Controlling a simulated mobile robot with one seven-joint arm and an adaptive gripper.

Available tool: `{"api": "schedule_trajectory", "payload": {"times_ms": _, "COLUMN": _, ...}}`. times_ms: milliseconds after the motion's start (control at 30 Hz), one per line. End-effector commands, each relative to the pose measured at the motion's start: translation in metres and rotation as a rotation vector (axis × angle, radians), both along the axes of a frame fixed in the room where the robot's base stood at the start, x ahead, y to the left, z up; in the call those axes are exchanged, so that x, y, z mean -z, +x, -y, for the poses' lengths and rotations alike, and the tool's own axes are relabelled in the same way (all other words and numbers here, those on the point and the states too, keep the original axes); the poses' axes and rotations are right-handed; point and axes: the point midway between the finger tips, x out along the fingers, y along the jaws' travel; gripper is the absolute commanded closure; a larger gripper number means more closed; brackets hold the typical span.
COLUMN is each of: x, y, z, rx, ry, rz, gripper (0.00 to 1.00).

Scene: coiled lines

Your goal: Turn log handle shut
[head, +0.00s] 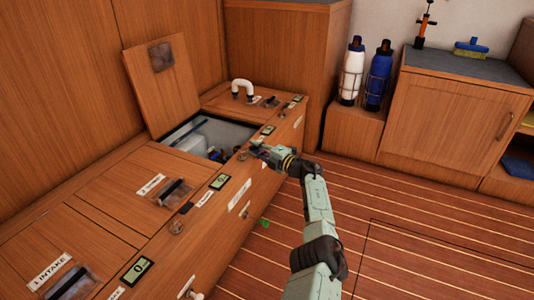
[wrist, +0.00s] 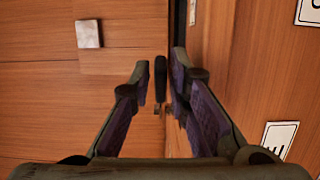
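My gripper (head: 258,149) reaches over the front edge of the wooden bench, next to the open hatch, in the head view. In the wrist view its two fingers (wrist: 160,66) stand apart, one on each side of a small black upright handle (wrist: 160,77). Narrow gaps seem to show between the handle and the fingertips, so the gripper looks open. No label on this handle can be read, so I cannot tell if it is the log handle. Its contact with the fingers and its turn angle are unclear.
The raised hatch lid (head: 161,85) leans behind an open compartment (head: 180,131) holding pale and dark parts. Closed lids with latches (head: 172,193) and small displays (head: 220,181) line the bench. A white bottle (head: 351,75) and blue bottle (head: 377,80) stand behind. The striped floor (head: 420,230) is clear.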

Motion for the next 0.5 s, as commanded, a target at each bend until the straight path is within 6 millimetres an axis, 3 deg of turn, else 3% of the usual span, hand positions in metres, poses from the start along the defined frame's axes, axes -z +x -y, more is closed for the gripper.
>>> {"api": "schedule_trajectory", "payload": {"times_ms": 500, "x": 0.000, "y": -0.064, "z": 0.065, "rx": 0.002, "ry": 0.001, "rz": 0.001, "gripper": 0.83}}
